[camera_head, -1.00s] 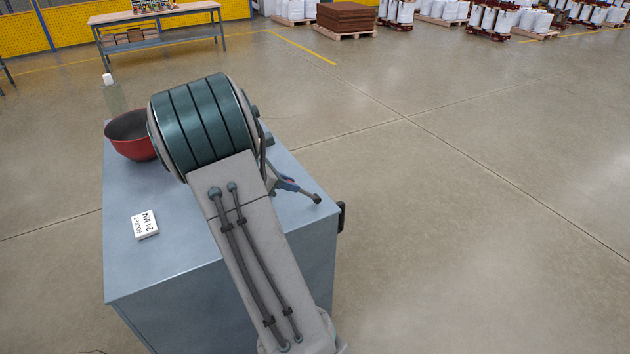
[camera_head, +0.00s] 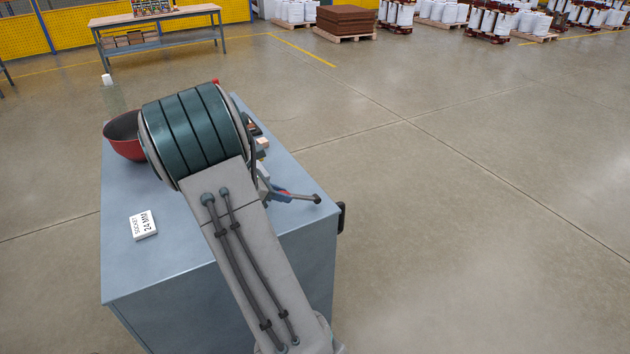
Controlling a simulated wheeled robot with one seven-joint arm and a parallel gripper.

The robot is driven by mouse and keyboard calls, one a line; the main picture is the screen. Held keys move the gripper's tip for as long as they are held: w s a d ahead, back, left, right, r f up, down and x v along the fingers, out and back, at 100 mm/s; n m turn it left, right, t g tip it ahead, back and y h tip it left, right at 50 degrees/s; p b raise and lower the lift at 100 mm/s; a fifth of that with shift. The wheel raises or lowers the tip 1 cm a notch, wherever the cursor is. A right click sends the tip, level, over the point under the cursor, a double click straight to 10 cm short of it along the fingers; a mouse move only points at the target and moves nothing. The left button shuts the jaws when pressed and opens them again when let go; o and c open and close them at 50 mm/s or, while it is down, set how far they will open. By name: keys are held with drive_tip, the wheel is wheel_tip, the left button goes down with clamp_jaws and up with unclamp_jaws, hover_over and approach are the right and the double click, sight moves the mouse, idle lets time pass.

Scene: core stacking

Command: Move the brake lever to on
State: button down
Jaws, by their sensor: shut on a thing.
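My gripper is hidden behind the thick teal joint of my own arm, so its jaws and what they touch do not show. I cannot clearly make out the brake lever or its position. A small red tip (camera_head: 215,82) pokes out just above the top of the teal joint. I cannot tell whether it belongs to the lever.
A blue-grey cabinet (camera_head: 180,262) stands below my arm. On it are a red bowl (camera_head: 122,146), a white "SOCKET 24 MM" box (camera_head: 144,225) and a blue-and-red tool with a dark-ended rod (camera_head: 290,195). Open floor lies right.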

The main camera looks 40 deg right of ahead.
drive_tip(key=shift+w+a+f+b, duration=0.1)
drive_tip(key=shift+a+f+b, duration=0.3)
drive_tip(key=shift+f, duration=0.4)
drive_tip(key=shift+w+a+f+b, duration=0.1)
drive_tip(key=shift+a+f+b, duration=0.25)
drive_tip(key=shift+f, duration=0.55)
drive_tip(key=shift+a+f+b, duration=0.1)
drive_tip(key=shift+f+b, duration=0.35)
drive_tip(key=shift+f, duration=0.35)
drive_tip(key=c, duration=1.2)
unclamp_jaws()
drive_tip(key=v, duration=1.3)
drive_tip(key=shift+w+a+r, duration=0.15)
drive_tip(key=shift+a+r, duration=0.15)
